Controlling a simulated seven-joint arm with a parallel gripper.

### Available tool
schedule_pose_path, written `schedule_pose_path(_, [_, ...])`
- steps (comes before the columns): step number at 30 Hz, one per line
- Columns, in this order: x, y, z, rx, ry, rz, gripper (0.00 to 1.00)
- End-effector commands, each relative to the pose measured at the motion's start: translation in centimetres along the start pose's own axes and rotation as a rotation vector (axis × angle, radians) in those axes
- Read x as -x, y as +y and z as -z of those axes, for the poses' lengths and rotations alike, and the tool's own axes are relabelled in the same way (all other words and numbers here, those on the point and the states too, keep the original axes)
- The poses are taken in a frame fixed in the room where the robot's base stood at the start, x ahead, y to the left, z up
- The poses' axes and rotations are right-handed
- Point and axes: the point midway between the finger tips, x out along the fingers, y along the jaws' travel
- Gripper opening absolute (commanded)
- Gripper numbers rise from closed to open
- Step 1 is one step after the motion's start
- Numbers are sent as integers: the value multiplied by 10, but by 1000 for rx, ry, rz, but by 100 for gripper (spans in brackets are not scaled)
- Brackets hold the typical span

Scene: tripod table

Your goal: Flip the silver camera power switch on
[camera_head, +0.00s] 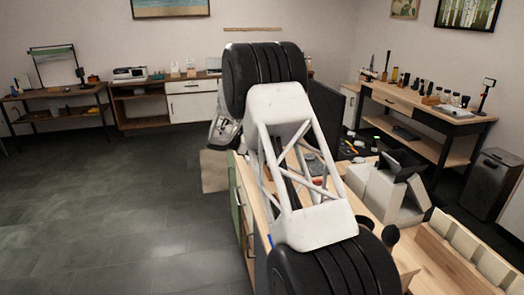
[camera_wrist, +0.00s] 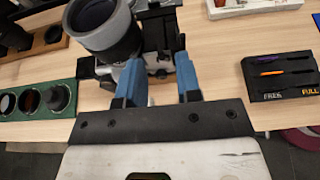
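The silver camera (camera_wrist: 158,62) shows at the top middle of the wrist view, with its large dark lens (camera_wrist: 100,22) pointing to the upper left. Black parts adjoin its body. My gripper (camera_wrist: 160,80) has two blue fingers spread apart, with part of the silver body showing between and just beyond their tips. I cannot tell whether the fingers touch the camera. I cannot make out the power switch.
A green tray (camera_wrist: 66,90) with round lens-like pieces lies at left in the wrist view. A wooden holder (camera_wrist: 40,48) sits behind it. A black tray (camera_wrist: 278,74) with pens and labels lies at right. Bare wood (camera_wrist: 222,52) lies between the camera and the black tray.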

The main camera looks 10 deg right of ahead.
Motion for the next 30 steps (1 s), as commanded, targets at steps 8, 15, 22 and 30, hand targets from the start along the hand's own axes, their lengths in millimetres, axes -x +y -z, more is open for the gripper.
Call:
schedule_pose_path(8, [-20,0,0,0,0,0,32])
schedule_pose_path(15, [-22,0,0,0,0,0,32])
schedule_pose_path(22, [-22,0,0,0,0,0,10])
schedule_pose_path(30, [-22,0,0,-1,0,0,0])
